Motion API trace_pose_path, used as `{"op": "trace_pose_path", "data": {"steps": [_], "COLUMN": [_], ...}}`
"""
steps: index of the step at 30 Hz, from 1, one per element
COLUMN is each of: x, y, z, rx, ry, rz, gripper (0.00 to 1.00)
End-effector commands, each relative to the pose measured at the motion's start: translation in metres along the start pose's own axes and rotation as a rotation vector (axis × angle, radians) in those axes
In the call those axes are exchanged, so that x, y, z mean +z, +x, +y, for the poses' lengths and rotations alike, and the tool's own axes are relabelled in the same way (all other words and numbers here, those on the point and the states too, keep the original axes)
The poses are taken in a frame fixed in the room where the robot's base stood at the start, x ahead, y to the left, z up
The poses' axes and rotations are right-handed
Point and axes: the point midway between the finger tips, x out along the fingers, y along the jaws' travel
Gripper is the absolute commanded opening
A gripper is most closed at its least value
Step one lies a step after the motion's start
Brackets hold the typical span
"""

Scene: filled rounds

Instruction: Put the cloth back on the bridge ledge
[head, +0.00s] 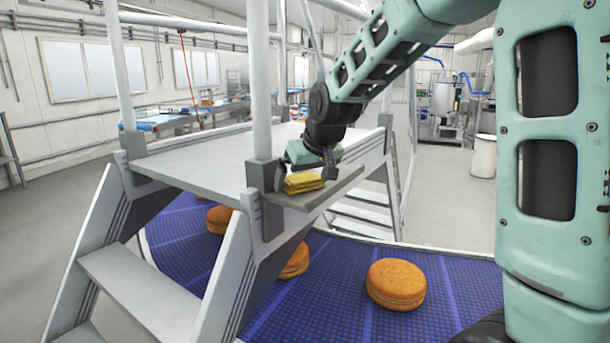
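The cloth (304,184) is a yellow folded stack. It appears to lie on the bridge ledge (338,186), a narrow grey shelf on the near side of the bridge platform. My gripper (305,177) reaches down over the ledge, with one finger at the cloth's left side and the other at its right. The fingers stand about a cloth's width apart. I cannot tell whether they press on the cloth or stand just clear of it. The underside of the cloth is hidden, so its contact with the ledge is not certain.
A white post (260,90) rises just left of the gripper. Steps (140,285) lead up to the grey bridge platform (215,155). A blue conveyor (330,300) passes beneath, carrying several round orange-brown filled rounds (396,284). The ledge's right end is bare.

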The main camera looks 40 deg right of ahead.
Motion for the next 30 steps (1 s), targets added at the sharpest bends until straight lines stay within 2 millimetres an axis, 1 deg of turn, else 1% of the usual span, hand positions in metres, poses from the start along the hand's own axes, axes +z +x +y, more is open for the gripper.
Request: {"op": "trace_pose_path", "data": {"steps": [5, 8, 15, 18, 21, 25, 29, 30], "x": [-0.002, -0.002, -0.001, -0.001, -0.001, -0.001, -0.001, 0.001], "y": [-0.011, -0.028, -0.079, -0.097, -0.110, -0.119, -0.122, -0.121], "z": [0.000, 0.000, 0.000, 0.000, 0.000, 0.000, 0.000, -0.003], "rx": [0.000, 0.000, 0.000, 0.000, 0.000, 0.000, -0.001, -0.004], "ry": [0.000, 0.000, 0.000, 0.001, 0.001, 0.001, 0.000, -0.005], "rz": [0.005, 0.008, 0.007, 0.006, 0.004, 0.002, -0.001, -0.004], "gripper": [1.00, 1.00, 1.00, 1.00, 1.00, 1.00, 1.00, 1.00]}}
